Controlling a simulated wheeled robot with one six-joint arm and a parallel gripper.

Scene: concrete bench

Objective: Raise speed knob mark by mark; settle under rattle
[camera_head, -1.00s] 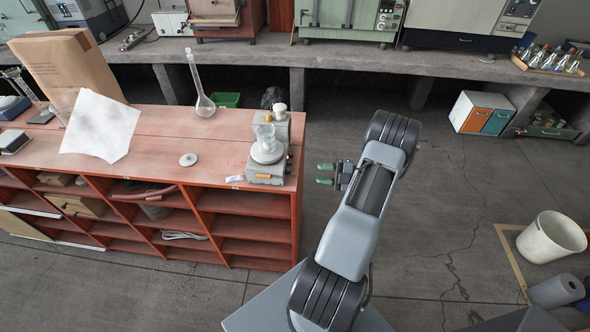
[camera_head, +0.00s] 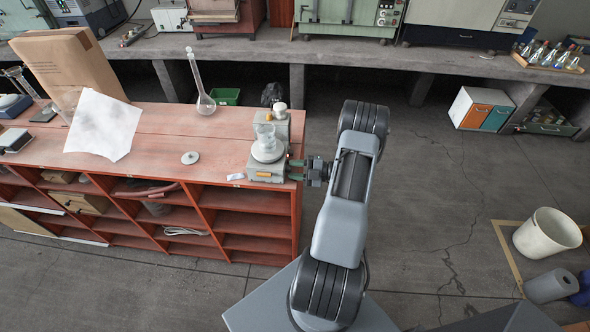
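A small grey-green stirrer unit (camera_head: 262,172) stands at the right end of the red wooden bench. A clear glass beaker (camera_head: 266,138) sits on its round white top plate (camera_head: 268,153). The speed knob cannot be made out, as the fingers cover that side. I cannot tell whether the fingertips touch the unit or what lies between them.
A second box with a white knob-like top (camera_head: 281,111) stands just behind the stirrer. A white disc (camera_head: 190,158), a tall-necked flask (camera_head: 203,90) and a white sheet (camera_head: 103,124) are on the bench (camera_head: 158,130) to the left. Open floor (camera_head: 430,190) lies right.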

